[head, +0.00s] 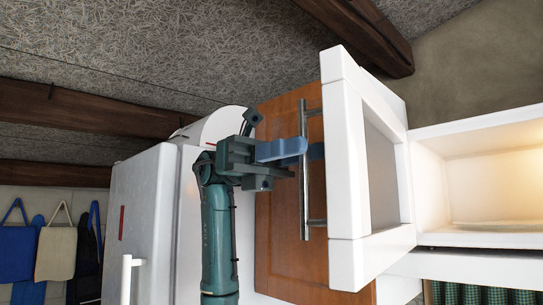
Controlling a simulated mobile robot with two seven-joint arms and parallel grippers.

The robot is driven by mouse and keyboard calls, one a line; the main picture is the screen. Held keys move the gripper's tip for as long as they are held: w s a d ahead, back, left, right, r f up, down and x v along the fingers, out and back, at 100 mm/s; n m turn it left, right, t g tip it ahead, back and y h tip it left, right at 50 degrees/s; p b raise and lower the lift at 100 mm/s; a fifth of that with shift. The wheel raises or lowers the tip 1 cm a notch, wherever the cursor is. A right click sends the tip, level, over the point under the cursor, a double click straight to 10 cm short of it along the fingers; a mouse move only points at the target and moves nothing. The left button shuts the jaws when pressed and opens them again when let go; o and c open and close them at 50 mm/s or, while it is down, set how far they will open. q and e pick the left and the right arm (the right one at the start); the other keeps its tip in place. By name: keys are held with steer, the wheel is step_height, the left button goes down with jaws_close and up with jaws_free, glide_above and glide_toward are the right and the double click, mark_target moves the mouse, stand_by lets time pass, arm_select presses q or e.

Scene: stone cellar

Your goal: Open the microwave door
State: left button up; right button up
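The microwave door (345,130) stands swung out, seen nearly edge-on, with a white frame and a dark pane. A metal bar handle (305,205) runs upright along its left face. My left gripper (303,150) is at the upper half of this handle. One blue finger lies across the front of the bar, and a bit of blue shows between the bar and the door. The fingers look closed around the handle. The microwave cavity (490,175) is open and lit at the right. My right gripper is not in view.
A brown wooden cupboard front (280,235) is behind the handle. A white fridge (145,215) stands left of my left arm. Dark wooden beams (90,110) cross the ceiling, and cloths (58,250) hang at the far left. A green curtain (480,294) is below the microwave.

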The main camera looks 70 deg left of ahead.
arm_select(q)
steer(key=p+v, duration=0.2)
steer(key=v, duration=1)
